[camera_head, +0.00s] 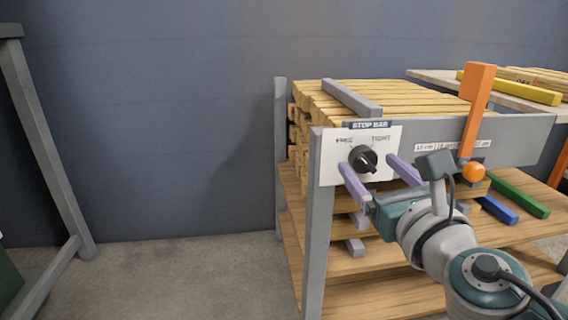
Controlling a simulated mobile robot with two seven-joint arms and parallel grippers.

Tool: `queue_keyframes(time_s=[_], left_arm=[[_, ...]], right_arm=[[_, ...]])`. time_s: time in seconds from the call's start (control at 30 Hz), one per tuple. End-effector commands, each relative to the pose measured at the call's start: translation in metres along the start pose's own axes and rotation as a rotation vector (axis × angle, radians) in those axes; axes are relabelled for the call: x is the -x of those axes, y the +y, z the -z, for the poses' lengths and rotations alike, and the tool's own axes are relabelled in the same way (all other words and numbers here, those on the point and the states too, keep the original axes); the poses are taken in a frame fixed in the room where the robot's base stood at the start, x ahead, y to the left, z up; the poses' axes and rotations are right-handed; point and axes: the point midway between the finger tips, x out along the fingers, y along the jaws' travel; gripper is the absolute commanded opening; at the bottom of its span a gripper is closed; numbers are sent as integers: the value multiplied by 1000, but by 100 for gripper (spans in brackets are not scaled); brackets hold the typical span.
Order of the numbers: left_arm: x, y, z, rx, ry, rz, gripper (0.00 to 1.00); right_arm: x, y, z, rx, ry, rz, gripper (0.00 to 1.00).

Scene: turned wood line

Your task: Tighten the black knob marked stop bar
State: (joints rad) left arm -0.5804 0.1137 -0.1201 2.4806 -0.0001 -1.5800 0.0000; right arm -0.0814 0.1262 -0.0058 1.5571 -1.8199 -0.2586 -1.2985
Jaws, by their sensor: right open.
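The black knob (363,158) sits on a white panel (330,172) at the front of the rack. The label above it reads STOP BAR, with what looks like FREE at left and TIGHT at right. Its pointing direction is hard to tell. My right gripper (369,163) is open, with one purple finger to the left of the knob and one to the right. Whether the fingers touch the knob cannot be told. A grey bar (352,98) lies across the stacked wood behind the panel. My left gripper is not in view.
An orange lever (477,100) with an orange ball (473,172) stands right of the panel, close to my right wrist. Blue (498,209) and green (520,194) bars lie on the shelf at right. The floor (190,280) at left is clear.

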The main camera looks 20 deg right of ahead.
Motion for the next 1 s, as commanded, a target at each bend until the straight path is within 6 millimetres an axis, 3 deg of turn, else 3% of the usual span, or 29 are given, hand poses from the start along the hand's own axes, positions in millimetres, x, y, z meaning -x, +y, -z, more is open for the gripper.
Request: queue_keyframes(time_s=[0.33, 1.0], left_arm=[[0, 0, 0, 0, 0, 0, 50], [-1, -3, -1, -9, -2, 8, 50]], right_arm=[[-4, 0, 0, -2, 1, 0, 79], [-4, 0, 0, -2, 1, 0, 4]])
